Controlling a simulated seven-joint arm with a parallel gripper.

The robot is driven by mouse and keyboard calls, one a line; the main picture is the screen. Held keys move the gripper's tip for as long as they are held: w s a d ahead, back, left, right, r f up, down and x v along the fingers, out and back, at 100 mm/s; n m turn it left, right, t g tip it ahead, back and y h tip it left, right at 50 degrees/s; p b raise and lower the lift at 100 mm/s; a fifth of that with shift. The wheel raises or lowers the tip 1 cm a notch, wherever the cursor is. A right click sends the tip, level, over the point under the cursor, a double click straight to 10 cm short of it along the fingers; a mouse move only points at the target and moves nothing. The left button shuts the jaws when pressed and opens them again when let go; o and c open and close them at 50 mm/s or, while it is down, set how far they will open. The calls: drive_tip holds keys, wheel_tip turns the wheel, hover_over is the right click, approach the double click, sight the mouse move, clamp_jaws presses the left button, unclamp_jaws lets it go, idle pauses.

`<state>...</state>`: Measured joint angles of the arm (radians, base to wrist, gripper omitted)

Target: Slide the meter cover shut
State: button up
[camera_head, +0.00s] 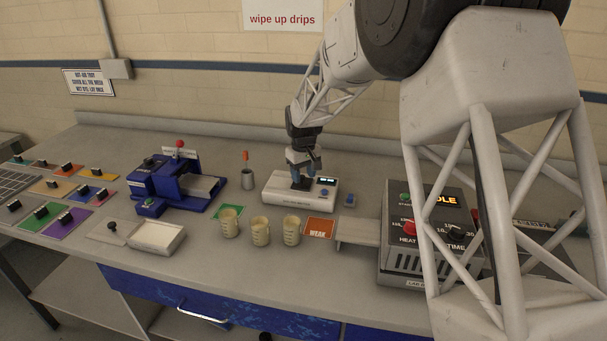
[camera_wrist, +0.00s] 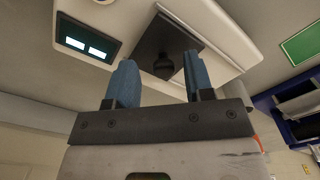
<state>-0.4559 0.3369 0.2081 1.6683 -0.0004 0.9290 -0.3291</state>
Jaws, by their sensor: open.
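The meter (camera_head: 286,196) is a low white box on the bench, with a small lit display (camera_head: 326,181) and a blue button at its right end. Its dark cover (camera_wrist: 182,38) is a square plate with a round black knob (camera_wrist: 163,68), set beside the display in the wrist view. The display (camera_wrist: 88,46) is uncovered there and shows two lit fields. My gripper (camera_head: 302,170) is over the meter, pointing down. In the wrist view its two blue fingers (camera_wrist: 160,75) are apart, one on each side of the knob. I cannot tell whether they touch it.
Several beakers (camera_head: 261,231) stand in front of the meter, between a green card (camera_head: 230,212) and an orange card (camera_head: 319,228). A heater box (camera_head: 402,262) stands to the right.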

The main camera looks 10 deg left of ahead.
sight(306, 184)
drive_tip(key=shift+r, duration=3.9)
drive_tip(key=s+d+r+m, duration=0.1)
drive_tip(key=s+d+r, duration=0.3)
drive_tip(key=s+d, duration=0.35)
drive_tip(key=s+d+r+m+t, duration=0.1)
drive_tip(key=s+d+r+m, duration=0.15)
drive_tip(key=s+d, duration=0.5)
drive_tip(key=s+d+r+m, duration=0.1)
drive_tip(key=s+d+r, duration=0.4)
drive_tip(key=d, duration=0.4)
drive_tip(key=s+d+f+m, duration=0.1)
drive_tip(key=s+d, duration=0.3)
drive_tip(key=s, duration=0.5)
drive_tip(key=s+d+f+m+t, duration=0.1)
drive_tip(key=s+d+f+m, duration=0.1)
drive_tip(key=s+d, duration=0.3)
drive_tip(key=s+d+f+m, duration=0.1)
drive_tip(key=s+d, duration=0.4)
drive_tip(key=s, duration=0.8)
drive_tip(key=shift+s+f+m+t, duration=0.25)
drive_tip(key=shift+f+m+t, duration=0.05)
drive_tip(key=shift+f+m, duration=0.1)
